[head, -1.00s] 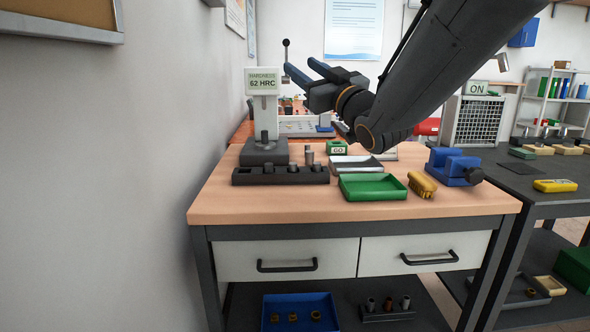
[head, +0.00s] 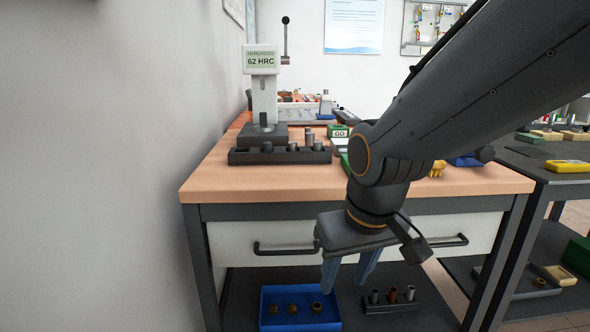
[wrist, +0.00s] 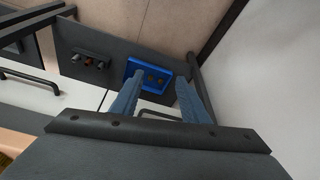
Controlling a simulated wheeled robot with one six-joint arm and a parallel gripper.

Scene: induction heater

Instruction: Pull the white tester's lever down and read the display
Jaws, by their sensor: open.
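The white tester (head: 264,95) stands at the back left of the wooden bench, on a dark base. The lever (head: 285,40) is a thin upright rod with a dark knob on top, at the right of the display head. My gripper (head: 347,277) hangs in front of the bench drawers, well below and to the right of the tester. It is open, empty and pointing down. In the wrist view, its two blue fingers (wrist: 157,97) are spread apart with nothing between them. The tester is not in the wrist view.
A dark block with metal cylinders (head: 280,156) lies before the tester. A blue tray (head: 299,310) and a dark rack (head: 388,304) stand on the lower shelf. A green GO box (head: 338,131) is on the bench. A wall is close on the left.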

